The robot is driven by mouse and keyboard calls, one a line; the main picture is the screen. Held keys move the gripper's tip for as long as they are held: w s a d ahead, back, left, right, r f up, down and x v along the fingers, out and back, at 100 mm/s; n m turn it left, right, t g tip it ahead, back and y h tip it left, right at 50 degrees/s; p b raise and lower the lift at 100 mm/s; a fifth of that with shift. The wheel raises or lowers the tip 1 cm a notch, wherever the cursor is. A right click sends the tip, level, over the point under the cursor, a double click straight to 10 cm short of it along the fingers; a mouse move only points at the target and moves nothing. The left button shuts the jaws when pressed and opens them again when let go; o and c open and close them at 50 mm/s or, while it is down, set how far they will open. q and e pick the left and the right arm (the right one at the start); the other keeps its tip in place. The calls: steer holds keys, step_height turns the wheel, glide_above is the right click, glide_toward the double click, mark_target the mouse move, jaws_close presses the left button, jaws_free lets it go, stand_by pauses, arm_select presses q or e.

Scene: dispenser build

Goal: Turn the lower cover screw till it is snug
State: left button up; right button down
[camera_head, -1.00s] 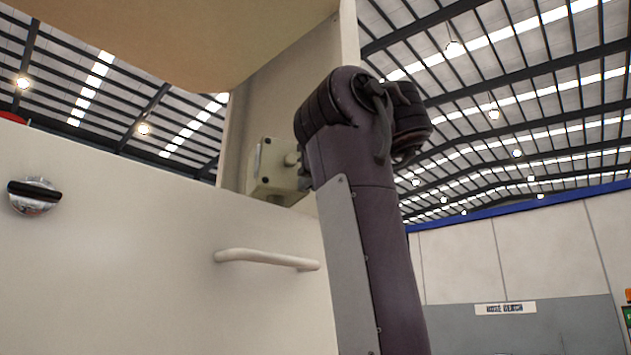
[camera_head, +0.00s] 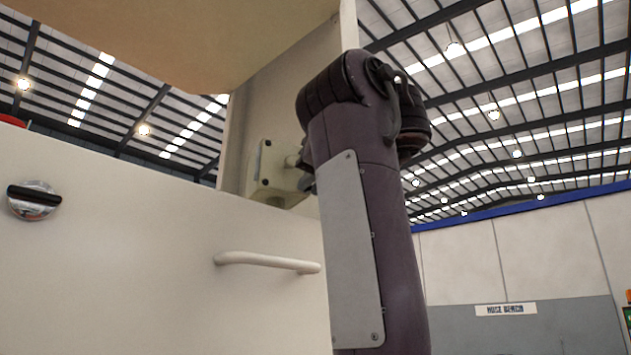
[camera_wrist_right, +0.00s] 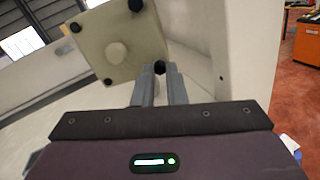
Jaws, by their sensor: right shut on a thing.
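A pale square cover (camera_wrist_right: 125,30) on a small box shows in the right wrist view, with a round knob (camera_wrist_right: 117,53) and black screws near its corners. My right gripper (camera_wrist_right: 159,76) is shut on one black cover screw (camera_wrist_right: 159,67) at the corner nearest the fingers. Another black screw (camera_wrist_right: 108,82) sits at the neighbouring corner, clear of the fingers. In the head view the box (camera_head: 268,172) is on the upright panel, and my right arm hides the fingertips and the screw. How far the screw is seated cannot be told. My left gripper is not in view.
A white handle (camera_head: 266,262) sticks out from the light front panel (camera_head: 150,270) below the box. A chrome and black latch (camera_head: 34,200) is at the far left. A beige surface (camera_head: 190,40) overhangs the box. An orange cabinet (camera_wrist_right: 307,42) stands in the background.

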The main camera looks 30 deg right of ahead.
steer(key=c, duration=1.5)
jaws_free()
steer(key=shift+w, duration=0.15)
steer(key=shift+o, duration=0.2)
steer(key=shift+s+f+b, duration=0.15)
steer(key=shift+s+b, duration=0.1)
steer(key=shift+b, duration=0.05)
steer(key=s+b, duration=0.5)
steer(key=s, duration=0.2)
steer(key=shift+s, duration=0.2)
steer(key=shift+w+a, duration=0.1)
